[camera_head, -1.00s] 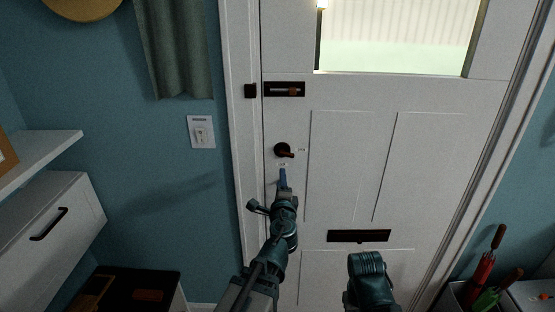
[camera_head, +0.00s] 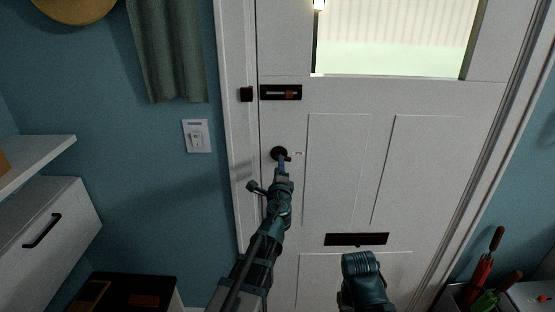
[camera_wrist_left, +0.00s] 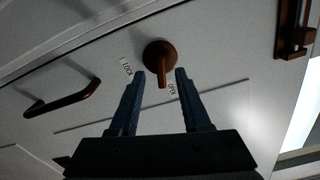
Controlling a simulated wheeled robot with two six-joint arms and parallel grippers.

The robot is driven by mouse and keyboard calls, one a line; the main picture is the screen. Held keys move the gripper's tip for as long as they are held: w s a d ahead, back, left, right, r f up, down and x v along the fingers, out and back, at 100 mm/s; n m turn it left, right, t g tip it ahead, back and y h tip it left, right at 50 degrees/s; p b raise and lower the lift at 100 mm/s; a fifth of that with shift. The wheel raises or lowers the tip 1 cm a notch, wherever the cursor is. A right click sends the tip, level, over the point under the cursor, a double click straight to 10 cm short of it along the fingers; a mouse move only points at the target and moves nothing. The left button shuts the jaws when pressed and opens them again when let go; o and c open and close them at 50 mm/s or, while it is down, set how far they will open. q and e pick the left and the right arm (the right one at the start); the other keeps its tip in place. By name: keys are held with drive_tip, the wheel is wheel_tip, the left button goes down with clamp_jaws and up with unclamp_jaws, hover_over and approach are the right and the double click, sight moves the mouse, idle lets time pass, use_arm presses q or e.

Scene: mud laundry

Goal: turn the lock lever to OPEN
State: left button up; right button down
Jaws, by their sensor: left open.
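The lock lever (camera_wrist_left: 162,80) is a short brown bar on a round brown plate on the white door. In the left wrist view it points down between my fingertips, and its end is nearer the OPEN label (camera_wrist_left: 172,89) than the LOCK label (camera_wrist_left: 126,67). In the head view the lock's round plate (camera_head: 279,153) is partly covered by my gripper. My left gripper (camera_head: 283,163) is open, with one finger on each side of the lever; I cannot tell whether either finger touches it. It also shows in the left wrist view (camera_wrist_left: 160,76).
A sliding bolt (camera_head: 281,92) sits above the lock on the white door (camera_head: 340,160). A brown handle (camera_wrist_left: 62,98) shows at the left in the left wrist view. A dark mail slot (camera_head: 356,239) is lower down. A light switch (camera_head: 197,136) is on the blue wall.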

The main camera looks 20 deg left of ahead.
use_arm(q)
drive_tip(key=x, duration=0.4)
drive_tip(key=shift+w+a, duration=0.15)
drive_tip(key=shift+w, duration=0.2)
clamp_jaws()
